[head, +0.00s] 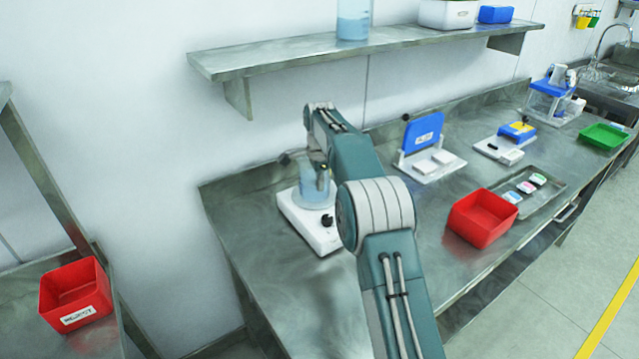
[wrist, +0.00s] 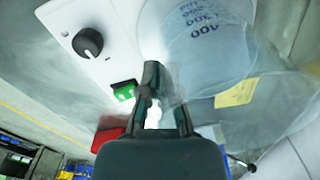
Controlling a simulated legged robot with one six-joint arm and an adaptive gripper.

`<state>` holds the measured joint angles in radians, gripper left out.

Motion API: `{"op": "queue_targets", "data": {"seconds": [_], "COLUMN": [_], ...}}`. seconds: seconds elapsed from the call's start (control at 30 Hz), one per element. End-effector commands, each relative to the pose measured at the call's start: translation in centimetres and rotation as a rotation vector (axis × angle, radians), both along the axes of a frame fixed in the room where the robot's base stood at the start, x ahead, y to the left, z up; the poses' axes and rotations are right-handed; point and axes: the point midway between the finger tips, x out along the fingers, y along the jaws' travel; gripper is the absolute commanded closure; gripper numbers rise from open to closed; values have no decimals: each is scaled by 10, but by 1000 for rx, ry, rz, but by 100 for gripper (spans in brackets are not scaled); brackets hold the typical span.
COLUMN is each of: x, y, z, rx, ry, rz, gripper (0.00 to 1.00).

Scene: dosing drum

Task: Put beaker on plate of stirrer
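The beaker (head: 312,190) is clear glass with a pale blue tint. It is upright over the plate of the white stirrer (head: 325,240), and I cannot tell whether its base touches the plate. In the wrist view the beaker (wrist: 208,40) shows its printed scale and a yellow label. The stirrer (wrist: 112,48) shows there with its black knob and green switch. My gripper (wrist: 155,80) has its fingers drawn together at the beaker's wall, seemingly pinching it. In the head view my gripper (head: 320,170) is partly hidden by the beaker and my arm.
A shelf (head: 290,55) above the bench holds another beaker (head: 354,20) with blue liquid. A blue-lidded device (head: 425,145) and a red bin (head: 482,218) stand to the right. A red reject bin (head: 75,295) is at the far left. The bench left of the stirrer is clear.

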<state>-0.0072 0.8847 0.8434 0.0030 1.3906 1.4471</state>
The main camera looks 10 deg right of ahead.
Motion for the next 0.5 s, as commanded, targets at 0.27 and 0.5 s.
{"op": "queue_targets", "data": {"seconds": [0.27,0.5], "x": [1,1], "y": [0,0], "z": [1,-1], "rx": [0,0], "ry": [-6,-2], "rz": [0,0], "gripper": [100,57]}}
